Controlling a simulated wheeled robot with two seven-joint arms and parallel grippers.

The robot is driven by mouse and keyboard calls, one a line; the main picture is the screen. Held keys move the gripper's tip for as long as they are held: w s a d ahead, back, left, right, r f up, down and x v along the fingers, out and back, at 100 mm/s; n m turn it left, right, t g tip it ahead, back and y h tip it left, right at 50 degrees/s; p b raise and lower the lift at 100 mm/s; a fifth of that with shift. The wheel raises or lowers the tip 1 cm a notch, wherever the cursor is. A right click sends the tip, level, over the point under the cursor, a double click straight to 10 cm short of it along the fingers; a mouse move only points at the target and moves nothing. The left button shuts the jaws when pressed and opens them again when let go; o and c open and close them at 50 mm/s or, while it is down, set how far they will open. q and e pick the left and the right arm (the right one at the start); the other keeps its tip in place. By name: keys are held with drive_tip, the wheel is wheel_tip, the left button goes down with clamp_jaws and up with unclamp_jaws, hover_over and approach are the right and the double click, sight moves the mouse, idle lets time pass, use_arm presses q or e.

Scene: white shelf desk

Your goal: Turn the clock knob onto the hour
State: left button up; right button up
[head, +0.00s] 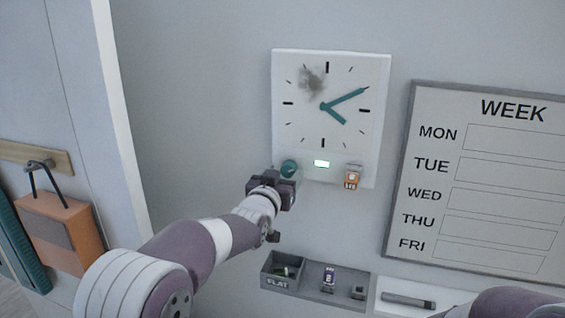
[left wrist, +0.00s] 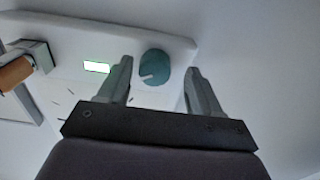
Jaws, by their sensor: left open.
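The white square clock (head: 330,120) hangs on the wall, with two teal hands and a dark smudge at its upper left. The round teal knob (head: 289,168) sits at the clock's lower left. In the left wrist view the knob (left wrist: 154,67) has a pale pointer mark. My left gripper (head: 277,182) is just below the knob in the head view. In the left wrist view its open fingers (left wrist: 160,85) lie on either side of the knob, with gaps. My right gripper is not in view.
A lit display (head: 321,163) and an orange-brown tag (head: 352,177) are right of the knob. A grey tray (head: 318,290) with small items is below. A white tray holds a grey marker (head: 408,300). A WEEK board (head: 480,185) hangs right. An orange bag (head: 62,232) hangs left.

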use_arm(q)
drive_tip(key=shift+w+d, duration=0.1)
drive_tip(key=shift+d, duration=0.45)
drive_tip(key=shift+a, duration=0.2)
drive_tip(key=c, duration=0.5)
drive_tip(key=shift+w, duration=0.1)
drive_tip(key=c, duration=0.5)
drive_tip(key=shift+c, duration=0.2)
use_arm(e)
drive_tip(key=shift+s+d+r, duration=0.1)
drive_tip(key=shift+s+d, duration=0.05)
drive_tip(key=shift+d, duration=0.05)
use_arm(q)
drive_tip(key=shift+f+n+b, duration=0.2)
drive_tip(key=shift+n+b, duration=0.2)
drive_tip(key=shift+b, duration=0.3)
drive_tip(key=n+b, duration=0.3)
drive_tip(key=b, duration=0.1)
drive_tip(key=shift+n+b, duration=0.35)
drive_tip(key=shift+n, duration=0.05)
drive_tip(key=n+b, duration=0.2)
drive_tip(key=n, duration=0.1)
drive_tip(key=shift+d+n, duration=0.1)
drive_tip(key=shift+n, duration=0.2)
drive_tip(key=shift+r+n+b, duration=0.2)
drive_tip(key=shift+n+b, duration=0.45)
drive_tip(key=shift+n, duration=1.15)
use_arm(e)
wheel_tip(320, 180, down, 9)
